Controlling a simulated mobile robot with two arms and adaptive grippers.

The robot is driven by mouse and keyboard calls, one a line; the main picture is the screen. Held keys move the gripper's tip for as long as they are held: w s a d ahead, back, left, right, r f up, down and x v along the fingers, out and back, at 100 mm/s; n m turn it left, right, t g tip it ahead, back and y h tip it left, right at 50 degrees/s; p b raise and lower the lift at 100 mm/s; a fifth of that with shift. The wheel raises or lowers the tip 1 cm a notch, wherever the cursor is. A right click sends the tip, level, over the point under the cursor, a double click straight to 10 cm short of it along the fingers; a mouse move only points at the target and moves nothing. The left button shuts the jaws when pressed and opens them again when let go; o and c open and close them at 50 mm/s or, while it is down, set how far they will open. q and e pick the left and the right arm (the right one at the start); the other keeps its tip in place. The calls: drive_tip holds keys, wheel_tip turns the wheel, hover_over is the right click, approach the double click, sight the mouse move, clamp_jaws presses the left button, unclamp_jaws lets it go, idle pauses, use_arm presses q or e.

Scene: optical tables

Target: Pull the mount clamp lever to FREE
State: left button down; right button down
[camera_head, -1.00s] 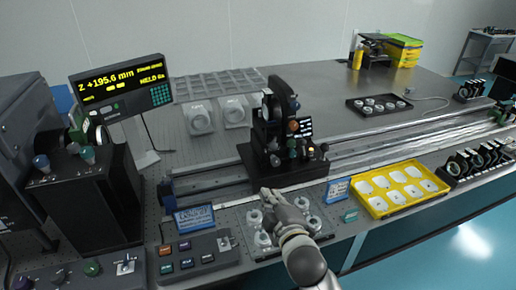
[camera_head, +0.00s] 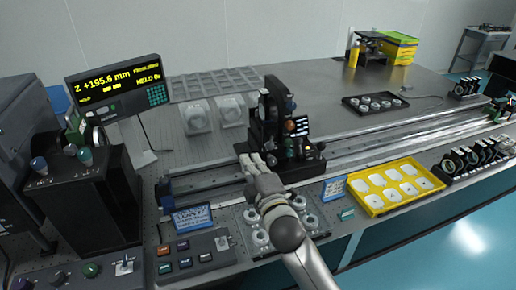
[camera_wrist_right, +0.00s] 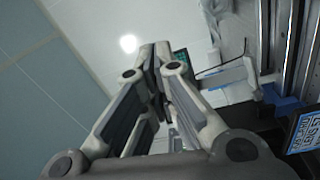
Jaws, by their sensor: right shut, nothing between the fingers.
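The black optical mount (camera_head: 272,110) stands upright on a dark base (camera_head: 290,172) on the rail, with several coloured knobs on its right side. I cannot make out the clamp lever for certain; the front left of the base is partly hidden by my right gripper. My right gripper (camera_head: 258,163) is at the front left edge of the base, fingers together and empty; I cannot tell whether it touches. In the right wrist view its fingers (camera_wrist_right: 157,52) meet at the tips, with nothing between them. My left gripper is not in view.
A yellow tray (camera_head: 372,209) sits at the right, near a row of black mounts (camera_head: 475,158). A readout (camera_head: 118,85) showing Z +195.6 mm and a button box (camera_head: 192,256) stand at the left. A blue-framed sign (camera_head: 192,218) stands near the rail's left end.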

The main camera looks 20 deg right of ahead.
sight(271, 142)
drive_tip(key=w+d+p, duration=0.2)
drive_tip(key=w+d, duration=0.1)
drive_tip(key=w, duration=0.2)
drive_tip(key=shift+w+d+f, duration=0.15)
drive_tip(key=shift+d+f, duration=0.05)
drive_tip(key=shift+f, duration=0.05)
drive_tip(key=shift+d+p, duration=0.1)
drive_tip(key=shift+p, duration=0.2)
drive_tip(key=shift+s+d+n+y, duration=0.2)
drive_tip(key=shift+n+y, duration=0.1)
drive_tip(key=shift+y, duration=0.2)
